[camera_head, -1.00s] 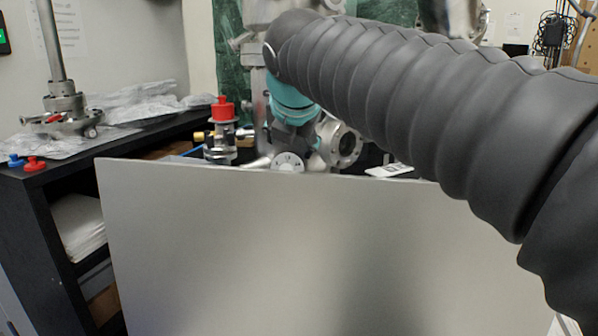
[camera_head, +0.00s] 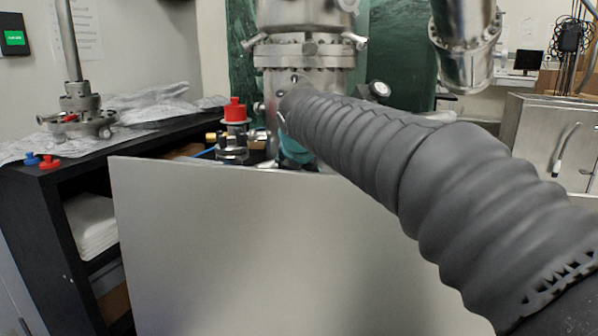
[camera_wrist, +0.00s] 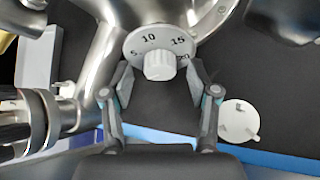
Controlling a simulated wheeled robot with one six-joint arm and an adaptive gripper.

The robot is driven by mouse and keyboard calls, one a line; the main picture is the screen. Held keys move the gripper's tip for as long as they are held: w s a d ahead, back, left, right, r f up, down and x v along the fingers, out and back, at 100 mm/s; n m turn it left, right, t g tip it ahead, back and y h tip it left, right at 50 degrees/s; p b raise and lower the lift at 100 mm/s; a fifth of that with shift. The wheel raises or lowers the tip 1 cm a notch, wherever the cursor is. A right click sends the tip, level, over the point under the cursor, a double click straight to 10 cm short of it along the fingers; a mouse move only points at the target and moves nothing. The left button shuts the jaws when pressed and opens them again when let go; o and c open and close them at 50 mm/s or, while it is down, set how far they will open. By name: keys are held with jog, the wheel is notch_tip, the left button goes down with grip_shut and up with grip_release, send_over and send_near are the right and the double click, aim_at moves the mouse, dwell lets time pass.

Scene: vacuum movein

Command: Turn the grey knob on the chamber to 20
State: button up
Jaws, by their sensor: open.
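In the wrist view the grey knob (camera_wrist: 159,66) sits at the upper middle on a round dial plate (camera_wrist: 133,45) marked 5, 10, 15 and a partly covered number at its right edge. My gripper (camera_wrist: 160,80) is open, with one finger on each side below the knob. The fingertips overlap the lower rim of the dial in the picture; whether they touch the knob I cannot tell. In the head view the steel chamber (camera_head: 300,55) stands at the back centre. My arm hides the knob and most of my gripper there.
A large grey panel (camera_head: 230,250) stands in front of the chamber. A black shelf (camera_head: 55,205) is at the left. A red-capped valve (camera_head: 235,112) is left of my arm. In the wrist view a white round part (camera_wrist: 239,121) lies right of my gripper.

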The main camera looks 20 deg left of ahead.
jog(key=shift+w+f, duration=0.1)
jog(key=shift+w, duration=0.05)
grip_shut()
dwell(0.4)
jog(key=m+y+b, duration=0.1)
jog(key=m, duration=0.2)
jog(key=shift+f+y, duration=0.15)
jog(key=shift+y, duration=0.25)
jog(key=shift+m+y+b, duration=0.4)
jog(key=shift+m+b, duration=0.25)
jog(key=shift+m, duration=0.15)
